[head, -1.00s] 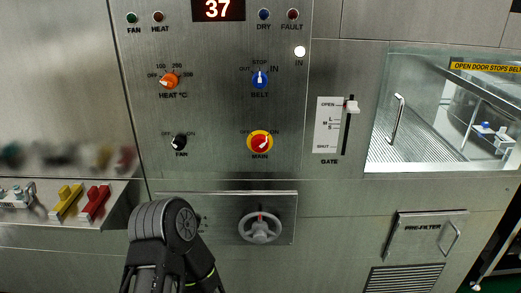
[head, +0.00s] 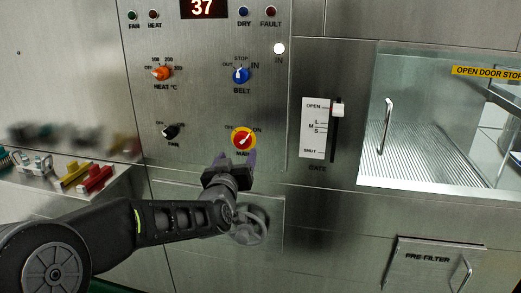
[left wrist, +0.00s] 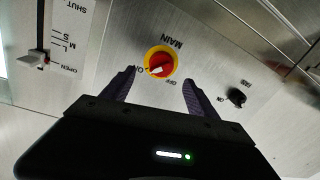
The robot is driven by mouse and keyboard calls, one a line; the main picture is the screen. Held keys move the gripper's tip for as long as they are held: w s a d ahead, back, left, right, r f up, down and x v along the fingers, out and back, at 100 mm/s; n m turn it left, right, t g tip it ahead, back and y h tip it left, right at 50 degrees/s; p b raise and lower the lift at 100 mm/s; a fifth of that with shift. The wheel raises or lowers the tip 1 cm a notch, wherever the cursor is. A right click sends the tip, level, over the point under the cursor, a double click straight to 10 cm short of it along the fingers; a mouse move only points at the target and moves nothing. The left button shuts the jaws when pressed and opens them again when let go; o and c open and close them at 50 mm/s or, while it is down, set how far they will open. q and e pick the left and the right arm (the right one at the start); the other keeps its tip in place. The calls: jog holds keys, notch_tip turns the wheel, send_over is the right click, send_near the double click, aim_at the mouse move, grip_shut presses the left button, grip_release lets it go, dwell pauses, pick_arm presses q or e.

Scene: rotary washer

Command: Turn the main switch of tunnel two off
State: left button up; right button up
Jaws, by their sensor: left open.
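The main switch (head: 243,139) is a red knob on a yellow disc, low on the steel control panel, marked MAIN. Its white pointer slants toward ON at the upper right. In the left wrist view the switch (left wrist: 161,62) appears upside down, with its pointer toward ON. My left gripper (head: 236,160) is open and empty, just below the knob, its fingers pointing at the panel. In the left wrist view the fingers (left wrist: 158,80) are spread either side of the switch's line, apart from it. No tunnel number is readable. My right gripper is not in view.
The black fan knob (head: 170,131) is left of the switch, the blue belt knob (head: 240,75) above, and the orange heat knob (head: 161,73) upper left. A grey handwheel (head: 250,226) sits below, partly behind my arm. The gate slider (head: 337,110) is to the right.

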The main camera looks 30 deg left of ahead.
aim_at(241, 144)
pick_arm(q)
jog(key=p+x, duration=0.1)
jog(key=x, duration=0.7)
jog(key=shift+s+a+f, duration=0.1)
jog(key=shift+s+a, duration=0.05)
dwell(0.3)
jog(key=c, duration=1.4)
